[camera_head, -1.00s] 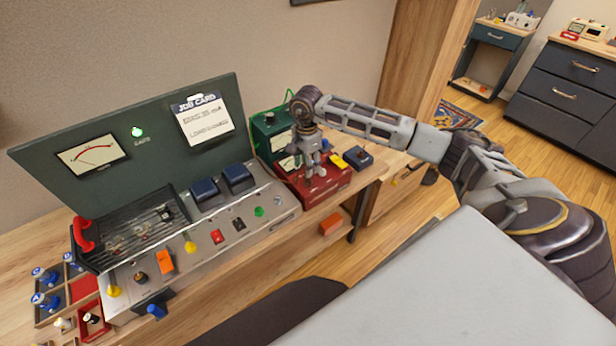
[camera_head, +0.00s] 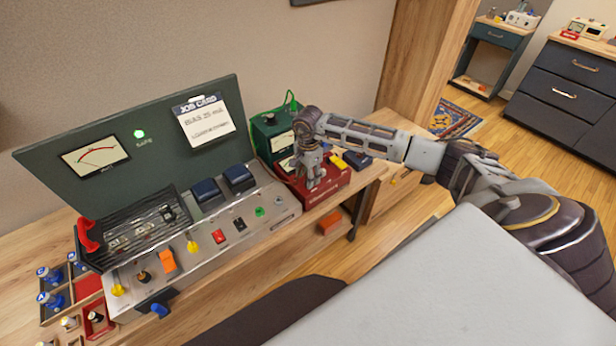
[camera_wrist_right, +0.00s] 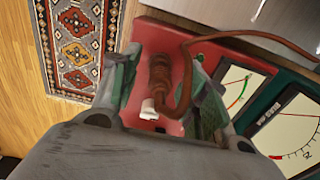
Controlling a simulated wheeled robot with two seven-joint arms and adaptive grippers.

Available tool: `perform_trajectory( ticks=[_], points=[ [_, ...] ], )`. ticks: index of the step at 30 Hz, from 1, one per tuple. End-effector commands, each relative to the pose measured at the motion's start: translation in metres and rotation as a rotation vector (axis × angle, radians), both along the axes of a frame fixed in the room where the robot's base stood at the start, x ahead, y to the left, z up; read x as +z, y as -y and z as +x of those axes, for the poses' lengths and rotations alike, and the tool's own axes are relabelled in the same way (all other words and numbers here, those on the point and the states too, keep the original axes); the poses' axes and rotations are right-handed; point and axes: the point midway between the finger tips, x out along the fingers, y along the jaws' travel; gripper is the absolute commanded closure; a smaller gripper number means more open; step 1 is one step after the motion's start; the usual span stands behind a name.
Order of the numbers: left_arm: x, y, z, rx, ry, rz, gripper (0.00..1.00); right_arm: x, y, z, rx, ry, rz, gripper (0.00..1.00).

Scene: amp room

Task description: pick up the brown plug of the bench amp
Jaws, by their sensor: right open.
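The brown plug (camera_wrist_right: 159,76) shows in the right wrist view, with a brown cable looping from it to the right. It stands over the red top of a small box (camera_head: 322,188) with meters. A small white piece is at the plug's lower end. My right gripper (camera_wrist_right: 163,84) is open, with one finger on each side of the plug; whether they touch it cannot be told. In the head view my right gripper (camera_head: 314,178) points down at the red box and hides the plug. My left gripper is not in view.
A large console (camera_head: 150,262) with a raised green lid (camera_head: 110,190), switches and knobs fills the left of the bench. A green box (camera_head: 270,133) stands behind the red one. A yellow piece (camera_head: 337,161) and a dark blue piece (camera_head: 357,159) sit close right of the gripper.

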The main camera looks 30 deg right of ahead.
Motion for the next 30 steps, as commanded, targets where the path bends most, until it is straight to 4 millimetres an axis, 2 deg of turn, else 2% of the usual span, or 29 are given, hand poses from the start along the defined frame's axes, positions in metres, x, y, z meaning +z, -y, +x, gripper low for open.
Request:
perform_trajectory(
  ticks=[12,23,30],
  points=[
    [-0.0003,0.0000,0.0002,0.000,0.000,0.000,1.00,-0.0004,0.0000,-0.0001,0.000,0.000,0.000,0.55],
    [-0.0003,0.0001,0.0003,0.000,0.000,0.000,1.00,-0.0002,0.0001,-0.0001,0.000,0.000,0.000,1.00],
    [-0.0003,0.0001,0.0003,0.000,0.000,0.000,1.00,0.0000,0.0001,0.0000,0.000,0.000,0.000,1.00]
  ],
)
